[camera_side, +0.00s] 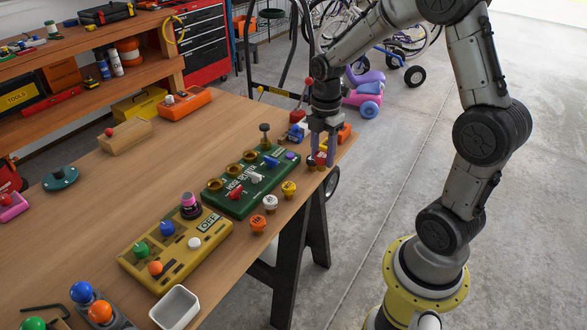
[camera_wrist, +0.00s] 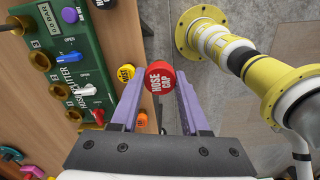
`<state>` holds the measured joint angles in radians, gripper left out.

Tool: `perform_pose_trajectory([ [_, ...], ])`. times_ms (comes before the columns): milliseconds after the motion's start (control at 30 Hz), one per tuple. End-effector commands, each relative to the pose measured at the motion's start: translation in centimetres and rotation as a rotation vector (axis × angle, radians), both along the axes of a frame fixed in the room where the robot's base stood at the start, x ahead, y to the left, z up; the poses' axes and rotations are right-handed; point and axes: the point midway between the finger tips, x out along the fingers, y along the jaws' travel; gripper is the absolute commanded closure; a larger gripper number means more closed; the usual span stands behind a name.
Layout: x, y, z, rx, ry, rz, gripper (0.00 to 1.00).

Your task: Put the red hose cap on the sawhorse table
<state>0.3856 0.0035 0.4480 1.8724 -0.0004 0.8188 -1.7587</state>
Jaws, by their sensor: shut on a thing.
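The red hose cap (camera_wrist: 160,78), a round cap with white "HOSE CAP" lettering, sits between the purple fingers of my gripper (camera_wrist: 159,92) in the wrist view. My gripper is shut on it. In the side view my gripper (camera_side: 320,160) points down at the far right edge of the sawhorse table (camera_side: 85,240), with the red cap (camera_side: 320,158) showing small at its fingertips. I cannot tell whether the cap touches the wood. The wooden table top (camera_wrist: 118,25) also shows in the wrist view, left of the cap, with the concrete floor to the right.
The green hose splitter board (camera_side: 240,195) lies left of my gripper, with a yellow cap (camera_side: 289,188), a white cap (camera_side: 271,202) and an orange cap (camera_side: 258,223) along its near side. A yellow board (camera_side: 170,262) lies closer. Bare wood shows at left.

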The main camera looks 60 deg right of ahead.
Motion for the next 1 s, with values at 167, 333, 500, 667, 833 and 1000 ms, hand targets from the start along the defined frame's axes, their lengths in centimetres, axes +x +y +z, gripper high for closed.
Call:
perform_pose_trajectory([
  [167,3.6,-1.4,-1.8,0.000,0.002,0.000,1.00],
  [333,5.9,-2.4,-4.9,0.002,0.004,0.000,1.00],
  [500,7.4,-3.0,-6.6,0.000,0.001,0.000,1.00],
  [667,7.9,-3.2,-7.3,0.000,-0.001,0.000,1.00],
  [833,8.1,-3.3,-9.2,0.002,0.004,0.000,1.00],
  [1000,8.2,-3.3,-10.7,0.000,0.000,0.000,1.00],
])
